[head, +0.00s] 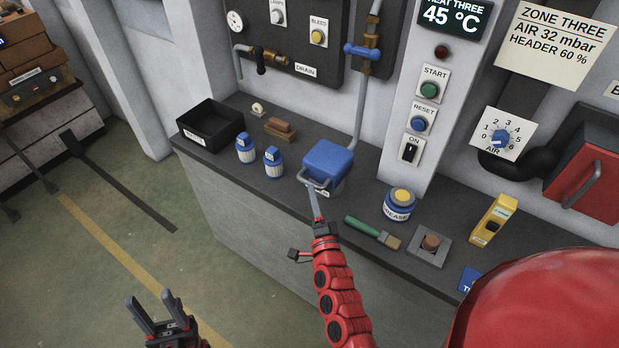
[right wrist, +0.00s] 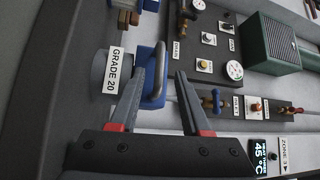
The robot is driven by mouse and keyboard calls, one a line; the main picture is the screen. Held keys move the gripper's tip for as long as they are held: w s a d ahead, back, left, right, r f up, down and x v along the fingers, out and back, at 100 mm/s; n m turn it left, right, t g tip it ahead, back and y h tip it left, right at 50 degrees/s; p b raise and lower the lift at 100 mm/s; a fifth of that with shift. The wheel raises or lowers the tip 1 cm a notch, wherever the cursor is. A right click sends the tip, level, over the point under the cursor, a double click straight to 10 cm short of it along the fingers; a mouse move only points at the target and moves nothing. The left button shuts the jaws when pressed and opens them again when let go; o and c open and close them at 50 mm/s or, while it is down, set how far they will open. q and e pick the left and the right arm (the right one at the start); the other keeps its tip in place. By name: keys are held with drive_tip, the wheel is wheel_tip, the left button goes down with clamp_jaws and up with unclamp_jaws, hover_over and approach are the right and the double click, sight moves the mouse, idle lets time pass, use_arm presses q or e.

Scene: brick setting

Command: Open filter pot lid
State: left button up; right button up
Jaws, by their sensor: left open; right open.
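The filter pot (head: 322,188) stands on the dark bench with its blue lid (head: 329,156) down. A metal bar handle (head: 315,183) sticks out at the lid's front. In the right wrist view the lid (right wrist: 150,98), its handle (right wrist: 159,68) and the pot body (right wrist: 98,70), labelled GRADE 20, show close up. My right gripper (head: 310,187) is at the handle. Its open fingers (right wrist: 158,74) appear on either side of the bar; I cannot tell whether they touch it. My left gripper (head: 151,303) is open and empty, low over the floor away from the bench.
Two blue-and-white bottles (head: 258,157) and a black bin (head: 211,127) stand left of the pot. A vertical pipe (head: 360,105) rises close behind the pot.

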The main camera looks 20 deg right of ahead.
sight(310, 182)
drive_tip(key=shift+w+d+r+p, duration=0.15)
drive_tip(key=shift+w+p, duration=0.2)
drive_tip(key=shift+w, duration=0.95)
drive_tip(key=shift+w+d+r+p, duration=0.15)
drive_tip(key=shift+w+p, duration=0.2)
drive_tip(key=shift+w, duration=0.95)
drive_tip(key=shift+c, duration=0.3)
clamp_jaws()
